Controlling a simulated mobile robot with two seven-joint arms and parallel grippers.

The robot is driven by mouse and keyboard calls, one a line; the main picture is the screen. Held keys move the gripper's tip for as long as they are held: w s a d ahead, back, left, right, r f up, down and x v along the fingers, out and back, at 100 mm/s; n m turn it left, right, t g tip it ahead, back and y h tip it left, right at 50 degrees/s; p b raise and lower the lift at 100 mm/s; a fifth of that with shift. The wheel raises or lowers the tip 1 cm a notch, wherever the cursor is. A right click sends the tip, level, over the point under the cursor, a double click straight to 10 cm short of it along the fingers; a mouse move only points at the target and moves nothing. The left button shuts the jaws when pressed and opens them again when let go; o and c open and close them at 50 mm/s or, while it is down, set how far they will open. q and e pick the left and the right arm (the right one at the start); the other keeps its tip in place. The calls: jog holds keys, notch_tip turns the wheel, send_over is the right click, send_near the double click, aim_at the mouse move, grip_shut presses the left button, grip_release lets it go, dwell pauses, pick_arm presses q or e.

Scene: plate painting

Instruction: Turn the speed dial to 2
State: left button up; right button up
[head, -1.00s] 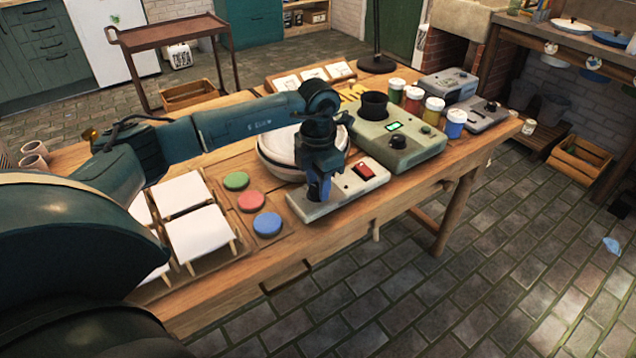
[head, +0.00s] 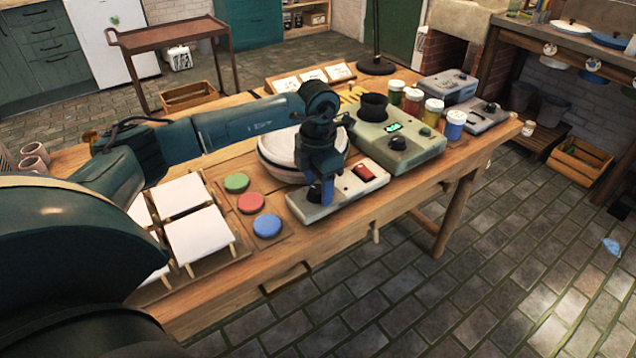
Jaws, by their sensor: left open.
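A pale control box (head: 345,203) lies along the front edge of the wooden table, with a red rocker switch (head: 365,173) on its right part. A dark dial (head: 314,192) stands on its left part. My left gripper (head: 322,188) points down at this dial from above, its blue fingers open and close around or beside it. I cannot tell whether they touch the dial. The fingers hide part of the dial, and its marks are too small to read. My right gripper is not in view.
A white bowl (head: 275,158) stands behind the gripper. A green box (head: 415,150) with a lit display and dark knob is to the right, near several paint jars (head: 454,124). Green, red and blue discs (head: 267,225) and white tiles (head: 198,238) lie left.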

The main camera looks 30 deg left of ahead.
aim_at(318, 189)
pick_arm(q)
notch_tip(318, 189, up, 13)
dwell(0.6)
dwell(0.4)
